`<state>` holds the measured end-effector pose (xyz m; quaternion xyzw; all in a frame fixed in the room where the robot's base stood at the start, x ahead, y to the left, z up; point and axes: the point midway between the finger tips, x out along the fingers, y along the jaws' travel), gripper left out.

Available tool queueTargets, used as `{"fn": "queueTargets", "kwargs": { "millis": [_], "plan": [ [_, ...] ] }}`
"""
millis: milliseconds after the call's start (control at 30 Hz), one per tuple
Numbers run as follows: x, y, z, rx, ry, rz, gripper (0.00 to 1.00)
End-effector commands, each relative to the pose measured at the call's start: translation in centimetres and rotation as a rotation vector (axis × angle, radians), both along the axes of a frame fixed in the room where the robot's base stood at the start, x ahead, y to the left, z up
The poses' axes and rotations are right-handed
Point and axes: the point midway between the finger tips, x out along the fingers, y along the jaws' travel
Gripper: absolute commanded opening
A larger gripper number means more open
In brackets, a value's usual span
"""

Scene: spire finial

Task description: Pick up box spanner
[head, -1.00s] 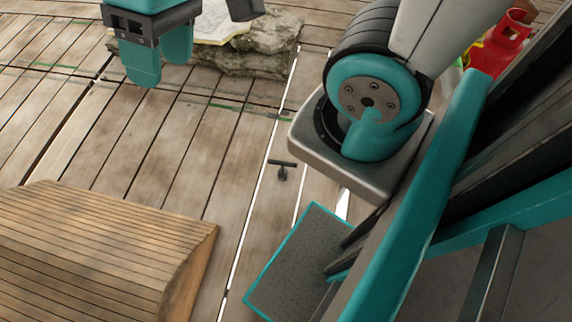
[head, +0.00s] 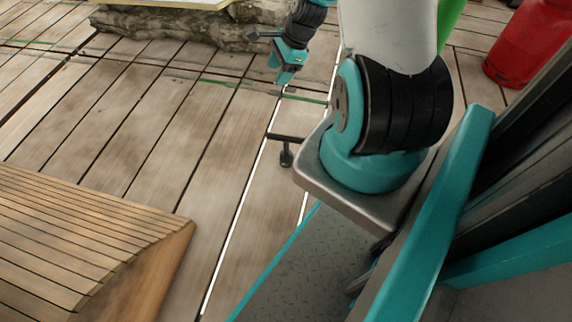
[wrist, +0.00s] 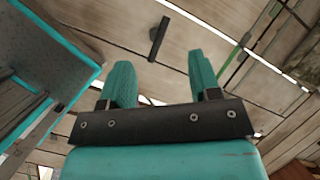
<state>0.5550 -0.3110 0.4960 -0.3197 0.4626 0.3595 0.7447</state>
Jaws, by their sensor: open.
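The box spanner (head: 286,152) is a small dark T-shaped tool on the wooden deck, in the middle of the head view, just left of my arm's base. Its bar also shows in the wrist view (wrist: 158,38), beyond the fingertips and roughly in line with the gap between them. I cannot tell for certain whether it stands upright. My gripper (head: 284,74) has teal fingers and hangs above the deck, farther out than the spanner in the head view. In the wrist view my gripper (wrist: 160,66) is open, with nothing between its fingers.
A slatted wooden structure (head: 80,235) fills the lower left of the head view. A rough stone block (head: 165,27) lies at the back, and a red gas cylinder (head: 530,45) stands at the upper right. The deck around the spanner is clear.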

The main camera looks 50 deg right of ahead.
Motion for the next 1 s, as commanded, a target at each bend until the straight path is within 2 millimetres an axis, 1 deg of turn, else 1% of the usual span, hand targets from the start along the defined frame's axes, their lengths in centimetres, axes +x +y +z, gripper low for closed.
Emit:
{"fn": "queueTargets", "kwargs": {
  "millis": [33, 67, 100, 200, 233, 300, 400, 467, 567, 800, 900, 1000],
  "plan": [
    [-1.1, -1.6, -5.7, 0.024, 0.020, -0.103, 0.57],
    [-1.8, -2.4, -7.5, 0.037, 0.031, -0.162, 0.57],
    [-2.5, -3.3, -9.8, 0.051, 0.042, -0.236, 0.57],
    [-4.2, -5.0, -14.1, 0.082, 0.065, -0.385, 0.57],
    [-4.6, -5.4, -15.1, 0.091, 0.071, -0.421, 0.57],
    [-5.4, -6.1, -16.8, 0.103, 0.079, -0.484, 0.57],
    [-6.0, -6.5, -18.2, 0.116, 0.086, -0.536, 0.57],
    [-6.0, -6.6, -19.0, 0.118, 0.088, -0.548, 0.57],
    [-5.4, -6.3, -20.7, 0.119, 0.089, -0.550, 0.57],
    [-3.5, -5.3, -26.0, 0.118, 0.088, -0.547, 0.57],
    [-2.8, -4.9, -27.7, 0.118, 0.089, -0.546, 0.57],
    [-2.3, -4.7, -28.8, 0.118, 0.088, -0.547, 0.57]
  ]
}}
